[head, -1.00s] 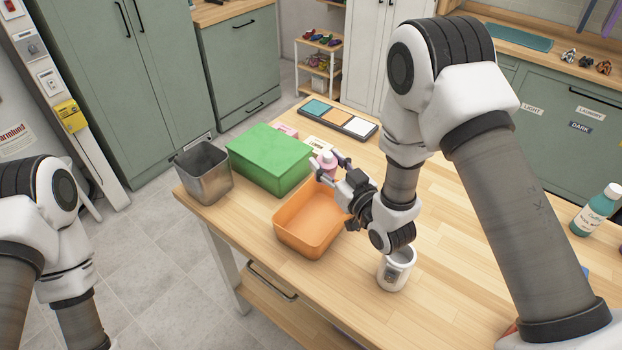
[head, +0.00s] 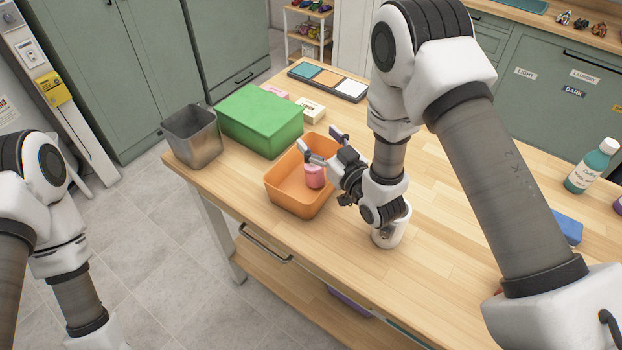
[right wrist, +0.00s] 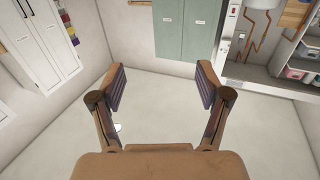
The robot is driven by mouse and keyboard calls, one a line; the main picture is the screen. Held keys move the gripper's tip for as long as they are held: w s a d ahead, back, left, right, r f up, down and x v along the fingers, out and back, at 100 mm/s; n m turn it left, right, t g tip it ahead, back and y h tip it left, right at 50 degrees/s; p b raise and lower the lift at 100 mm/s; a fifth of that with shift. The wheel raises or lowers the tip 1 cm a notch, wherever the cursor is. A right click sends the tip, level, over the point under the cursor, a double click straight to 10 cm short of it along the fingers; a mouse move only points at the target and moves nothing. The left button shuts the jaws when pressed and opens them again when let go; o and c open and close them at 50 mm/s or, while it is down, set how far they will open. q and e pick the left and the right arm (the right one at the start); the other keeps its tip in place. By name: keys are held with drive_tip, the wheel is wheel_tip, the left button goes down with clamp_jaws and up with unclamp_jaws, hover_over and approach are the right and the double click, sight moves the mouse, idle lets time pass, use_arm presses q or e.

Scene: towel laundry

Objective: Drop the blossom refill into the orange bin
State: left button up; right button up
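The blossom refill, a small pink bottle (head: 314,176), is inside the orange bin (head: 284,201), near its right side. The bin stands on the wooden table, and the gripper partly covers its far right corner. My right gripper (head: 320,140) is just above the bin's right side, with its fingers spread and apart from the refill. The right wrist view also shows the right gripper (right wrist: 160,88) open, with nothing between the pads. My left arm is at the left edge of the head view; its gripper is out of the picture.
A green box (head: 258,122) and a metal bin (head: 193,139) stand left of the orange bin. A colour tray (head: 328,80) lies behind, and a teal bottle (head: 592,167) stands at right.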

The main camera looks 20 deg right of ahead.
drive_tip(key=shift+w, duration=0.1)
drive_tip(key=v, duration=0.7)
drive_tip(key=shift+s, duration=0.25)
